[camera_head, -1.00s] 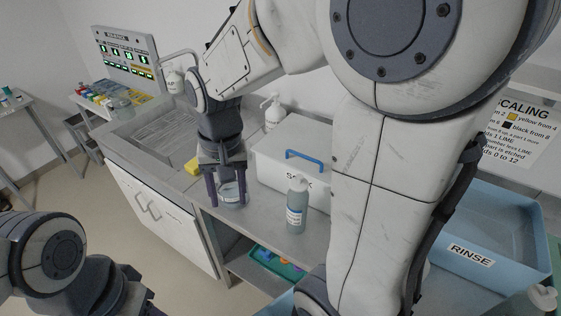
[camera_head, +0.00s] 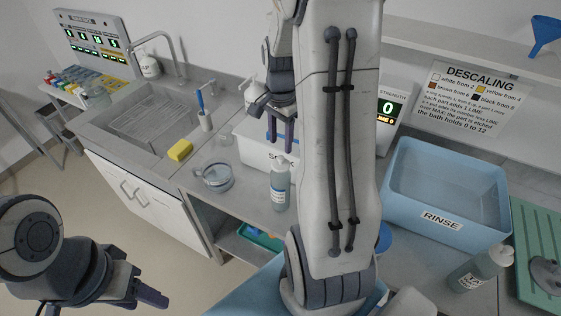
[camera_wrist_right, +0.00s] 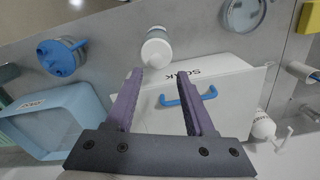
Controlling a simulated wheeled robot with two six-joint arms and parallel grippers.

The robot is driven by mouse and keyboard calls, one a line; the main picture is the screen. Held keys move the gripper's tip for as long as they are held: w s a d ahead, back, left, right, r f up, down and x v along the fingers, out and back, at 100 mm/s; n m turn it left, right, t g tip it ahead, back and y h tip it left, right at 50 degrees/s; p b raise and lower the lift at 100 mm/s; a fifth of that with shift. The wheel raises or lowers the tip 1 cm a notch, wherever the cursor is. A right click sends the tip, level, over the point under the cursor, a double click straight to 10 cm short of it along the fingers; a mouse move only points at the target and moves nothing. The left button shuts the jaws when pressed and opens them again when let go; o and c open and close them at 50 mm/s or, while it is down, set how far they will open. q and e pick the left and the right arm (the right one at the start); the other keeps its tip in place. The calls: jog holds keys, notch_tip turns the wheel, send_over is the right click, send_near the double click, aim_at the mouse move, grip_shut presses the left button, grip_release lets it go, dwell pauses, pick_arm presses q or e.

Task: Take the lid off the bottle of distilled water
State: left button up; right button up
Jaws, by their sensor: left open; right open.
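A clear bottle with a white lid (camera_head: 280,185) stands upright in front of the white SOAK box; its label is too small to read. Its white lid shows from above in the right wrist view (camera_wrist_right: 156,46). My right gripper (camera_head: 280,135) is open and empty, above and behind that bottle, apart from it. In the right wrist view the bottle lies just beyond the open fingertips (camera_wrist_right: 160,74). A second white-capped bottle (camera_head: 480,268) stands by the rinse tub, its label unreadable too. My left gripper (camera_head: 150,290) is open and empty at the lower left, away from the counter.
The SOAK box (camera_wrist_right: 215,85) with its blue handle lies under my right gripper. A glass dish (camera_head: 217,178), yellow sponge (camera_head: 180,150) and sink (camera_head: 150,120) are to the left. A blue rinse tub (camera_head: 445,195) and green tray (camera_head: 540,250) are right. My right arm hides the middle.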

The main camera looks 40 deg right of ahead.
aim_at(281, 157)
jog(key=f, duration=0.1)
jog(key=f+p, duration=0.1)
jog(key=s+f, duration=0.1)
jog(key=shift+a+f, duration=0.25)
jog(key=shift+a, duration=0.05)
jog(key=shift+w+f, duration=0.15)
jog(key=shift+f, duration=0.4)
grip_shut()
jog(key=shift+r, duration=0.15)
